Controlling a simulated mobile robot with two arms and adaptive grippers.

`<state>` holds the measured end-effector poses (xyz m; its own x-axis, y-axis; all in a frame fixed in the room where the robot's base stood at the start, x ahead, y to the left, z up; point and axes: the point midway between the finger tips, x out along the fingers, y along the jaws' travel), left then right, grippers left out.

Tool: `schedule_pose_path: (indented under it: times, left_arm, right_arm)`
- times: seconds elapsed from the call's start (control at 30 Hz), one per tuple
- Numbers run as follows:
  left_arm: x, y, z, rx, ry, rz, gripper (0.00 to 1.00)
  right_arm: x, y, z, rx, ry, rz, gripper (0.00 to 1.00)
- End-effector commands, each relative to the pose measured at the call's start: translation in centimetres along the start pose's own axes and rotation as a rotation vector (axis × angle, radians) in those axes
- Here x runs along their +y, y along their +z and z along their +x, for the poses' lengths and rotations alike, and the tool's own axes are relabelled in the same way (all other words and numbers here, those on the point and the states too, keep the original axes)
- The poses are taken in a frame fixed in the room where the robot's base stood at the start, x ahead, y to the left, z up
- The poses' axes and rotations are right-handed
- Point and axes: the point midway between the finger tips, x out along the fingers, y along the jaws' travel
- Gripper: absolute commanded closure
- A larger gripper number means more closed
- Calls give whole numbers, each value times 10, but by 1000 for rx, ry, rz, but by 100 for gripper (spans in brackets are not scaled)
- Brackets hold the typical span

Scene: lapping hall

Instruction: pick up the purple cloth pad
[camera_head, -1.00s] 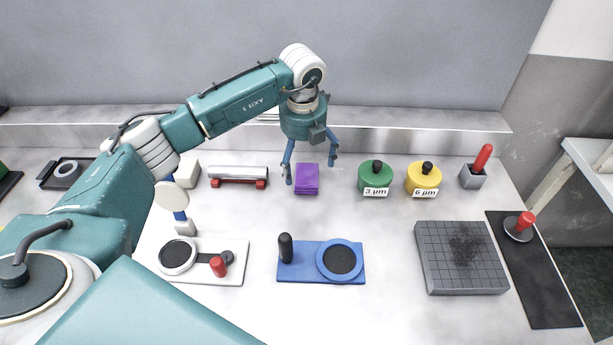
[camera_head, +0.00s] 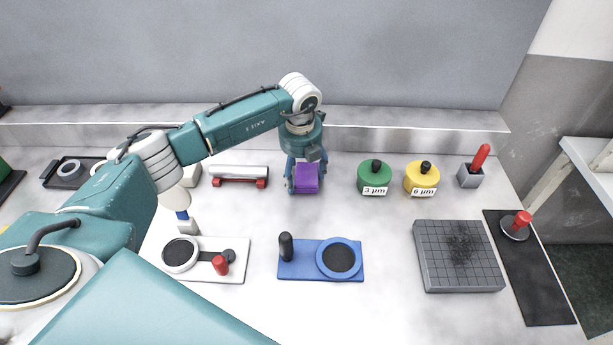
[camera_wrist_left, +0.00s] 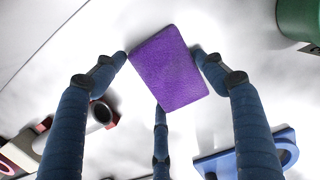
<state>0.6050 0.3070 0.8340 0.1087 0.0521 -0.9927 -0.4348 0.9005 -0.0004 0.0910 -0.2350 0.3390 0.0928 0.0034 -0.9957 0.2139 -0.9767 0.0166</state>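The purple cloth pad (camera_head: 307,177) is at the back middle of the bench, between the fingers of my left gripper (camera_head: 306,188). In the left wrist view the pad (camera_wrist_left: 168,70) fills the space between the three blue fingertips of the left gripper (camera_wrist_left: 162,72). The fingertips meet its edges on left, right and below, so the gripper looks shut on it. The pad looks at or very near bench height; I see no clear gap under it. My right gripper is not in view.
A green pot (camera_head: 374,180) and a yellow pot (camera_head: 421,180) stand to the right. A blue plate with a ring (camera_head: 300,272) lies in front. A grey grooved block (camera_head: 455,285) is front right. Bench between is clear.

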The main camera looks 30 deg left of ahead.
Motion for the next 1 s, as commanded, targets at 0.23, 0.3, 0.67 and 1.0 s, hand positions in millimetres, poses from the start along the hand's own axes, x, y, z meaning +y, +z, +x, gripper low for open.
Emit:
schedule_pose_path:
  times: [0.23, 0.3, 0.67, 1.0]
  left_arm:
    - [0, 0, 0, 0, 0, 0, 51]
    - [0, 0, 0, 0, 0, 0, 51]
    - [0, 5, -28, -5, -2, 0, 52]
    - [-1, 15, -113, -6, -4, -1, 52]
  right_arm:
    - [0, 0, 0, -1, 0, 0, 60]
    - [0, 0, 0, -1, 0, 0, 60]
    - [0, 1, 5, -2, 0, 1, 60]
    - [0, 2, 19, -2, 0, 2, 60]
